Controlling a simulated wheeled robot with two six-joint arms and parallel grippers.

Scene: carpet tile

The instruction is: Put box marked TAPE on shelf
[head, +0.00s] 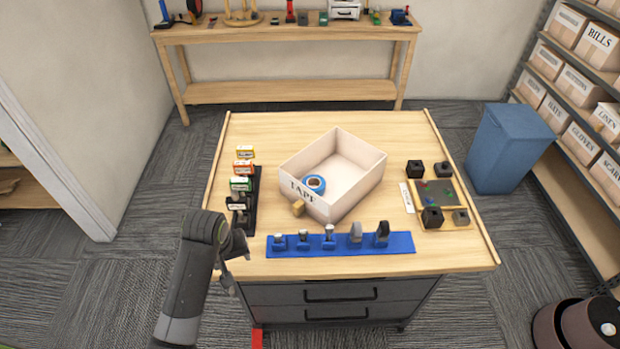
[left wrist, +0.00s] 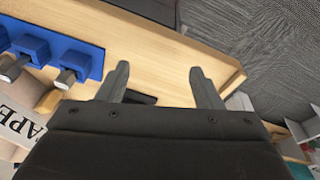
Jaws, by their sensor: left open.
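The box marked TAPE (head: 352,170) is a white open-topped box on the wooden table, with its lettered side facing the front left. A blue roll of tape (head: 315,184) is in its near left corner. A small tan block shows at its front side. Part of its TAPE label (left wrist: 22,124) shows at the left of the left wrist view. My left gripper (head: 238,262) is open and empty at the table's front left edge, apart from the box. Its two fingers (left wrist: 158,88) show spread in the wrist view. The shelf (head: 565,190) stands at the right with labelled cartons. My right gripper is out of view.
A blue rack (head: 340,244) with several tools lies in front of the box. Small cartons (head: 242,168) and a black holder stand left of it. A tray with black blocks (head: 440,203) is at the right. A blue bin (head: 508,148) stands between table and shelf.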

